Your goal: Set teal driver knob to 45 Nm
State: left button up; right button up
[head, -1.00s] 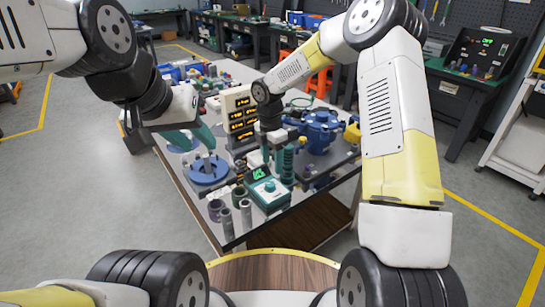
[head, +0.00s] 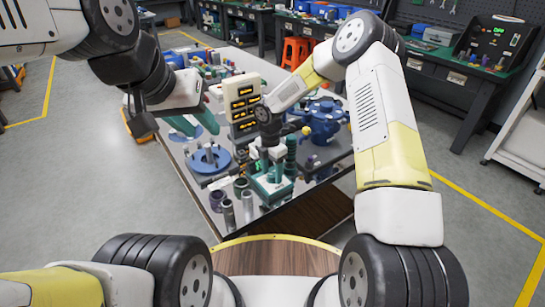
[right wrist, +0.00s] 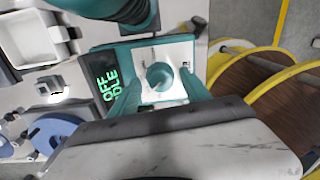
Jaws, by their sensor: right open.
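The teal driver unit (head: 270,190) stands near the front edge of the bench. In the right wrist view its white top carries a round teal knob (right wrist: 160,76), and its dark display (right wrist: 106,83) shows green text that seems to read OFF and IDLE. My right gripper (right wrist: 160,88) is open, with one teal finger on each side of the knob. I cannot tell whether they touch it. In the head view my right gripper (head: 267,172) is directly above the unit and hides its top. My left gripper (head: 196,122) is open and empty over the left side of the bench.
A blue round fixture (head: 208,160) is left of the unit, and a blue flanged housing (head: 322,120) is behind right. A display tower (head: 242,103) stands behind. Dark cylinders (head: 228,214) stand close at the unit's left. A green ribbed column (head: 291,155) is close at its right.

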grip_shut()
jog(key=shift+m, duration=0.3)
jog(key=m, duration=1.1)
jog(key=shift+m+y, duration=0.3)
jog(key=shift+m, duration=0.1)
jog(key=m, duration=1.1)
jog(key=shift+m, duration=0.4)
